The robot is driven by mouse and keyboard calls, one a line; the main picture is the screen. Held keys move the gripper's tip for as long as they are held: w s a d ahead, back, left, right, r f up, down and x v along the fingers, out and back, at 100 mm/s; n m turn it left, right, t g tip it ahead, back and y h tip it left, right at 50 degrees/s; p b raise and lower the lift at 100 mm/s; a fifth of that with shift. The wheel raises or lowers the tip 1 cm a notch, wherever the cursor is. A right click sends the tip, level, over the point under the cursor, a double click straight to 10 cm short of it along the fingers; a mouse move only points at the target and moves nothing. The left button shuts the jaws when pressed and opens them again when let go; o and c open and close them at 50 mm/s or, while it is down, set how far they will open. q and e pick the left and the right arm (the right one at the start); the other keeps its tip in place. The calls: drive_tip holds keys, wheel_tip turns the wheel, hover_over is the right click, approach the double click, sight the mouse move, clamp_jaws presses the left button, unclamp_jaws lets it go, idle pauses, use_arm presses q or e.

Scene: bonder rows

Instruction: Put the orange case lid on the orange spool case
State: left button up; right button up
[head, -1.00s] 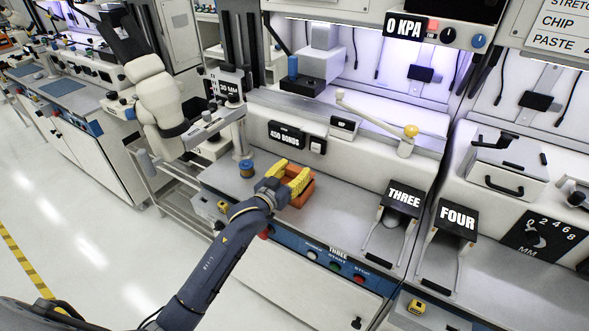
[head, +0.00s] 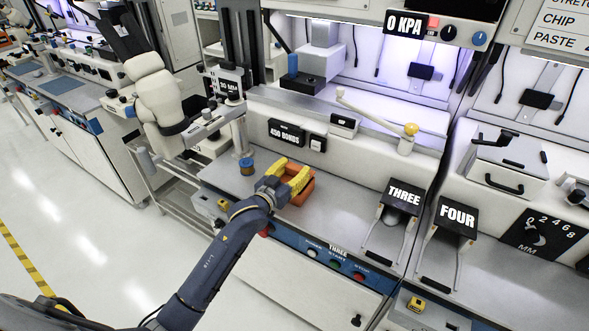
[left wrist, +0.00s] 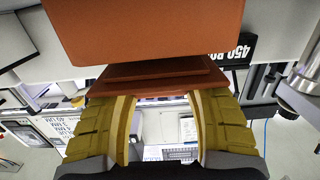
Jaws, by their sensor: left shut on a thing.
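My left gripper (head: 296,182), with yellow fingers, is over the grey bench of station three. It is shut on an orange piece, which I take for the orange case lid (left wrist: 155,73). In the left wrist view this piece is stepped and lies at the fingertips. A larger plain orange block, seemingly the orange spool case (left wrist: 150,30), fills the top of that view. In the head view the orange parts (head: 304,192) show close together around the fingers. The fingers hide much of them, so I cannot tell whether lid and case touch. My right gripper is not in view.
The chute marked THREE (head: 402,197) is to the right, with free bench between. A control strip with buttons (head: 335,262) runs along the front edge. A machine head (head: 315,70) stands behind.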

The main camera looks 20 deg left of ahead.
use_arm(q)
drive_tip(key=shift+f, duration=0.7)
drive_tip(key=shift+f, duration=0.35)
idle(0.8)
drive_tip(key=o, duration=1.3)
drive_tip(key=v, duration=1.2)
drive_tip(key=shift+d, duration=0.1)
idle(0.4)
